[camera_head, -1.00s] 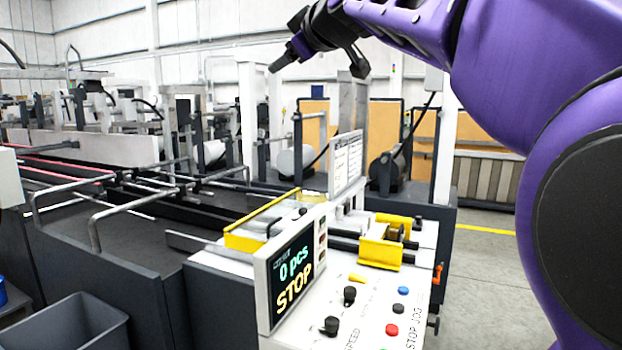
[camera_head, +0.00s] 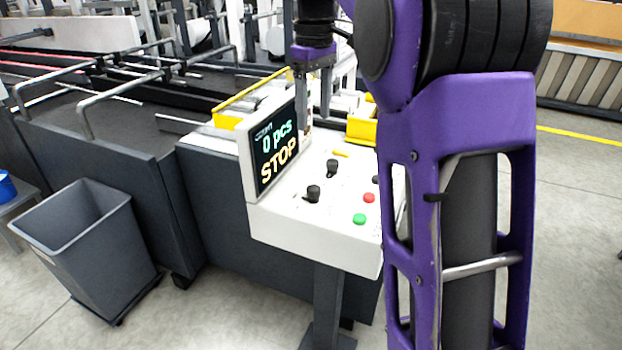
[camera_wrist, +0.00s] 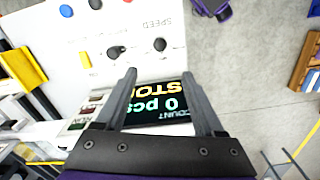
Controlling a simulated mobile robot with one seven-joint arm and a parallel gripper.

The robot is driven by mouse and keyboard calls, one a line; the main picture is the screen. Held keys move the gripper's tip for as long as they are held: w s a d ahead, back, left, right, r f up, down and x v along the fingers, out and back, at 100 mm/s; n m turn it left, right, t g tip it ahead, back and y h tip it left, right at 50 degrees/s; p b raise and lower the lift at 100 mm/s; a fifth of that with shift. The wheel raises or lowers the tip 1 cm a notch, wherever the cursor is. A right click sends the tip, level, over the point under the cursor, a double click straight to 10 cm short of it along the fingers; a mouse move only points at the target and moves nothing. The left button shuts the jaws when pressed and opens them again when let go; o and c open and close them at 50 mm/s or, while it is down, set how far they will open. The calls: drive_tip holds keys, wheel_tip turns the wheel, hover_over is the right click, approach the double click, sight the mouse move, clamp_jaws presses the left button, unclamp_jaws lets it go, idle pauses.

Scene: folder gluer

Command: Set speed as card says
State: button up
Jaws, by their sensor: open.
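The second knob (camera_head: 333,167) stands farther back and shows in the wrist view (camera_wrist: 116,52). The display (camera_head: 275,148) reads 0 pcs and STOP. My gripper (camera_head: 314,118) points down, open and empty, above the panel by the display. In the wrist view its fingers (camera_wrist: 160,73) spread over the display (camera_wrist: 158,103), apart from the knobs. I cannot make out a readable card; the knob settings are too small to read.
Red (camera_head: 369,198) and green (camera_head: 360,219) buttons sit right of the knobs. A yellow block (camera_head: 361,130) stands behind them, partly behind my arm. A grey bin (camera_head: 85,240) stands on the floor at left.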

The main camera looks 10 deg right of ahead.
sight(313, 188)
wheel_tip(313, 188, down, 17)
drive_tip(key=b, duration=0.3)
drive_tip(key=shift+c, duration=0.3)
clamp_jaws()
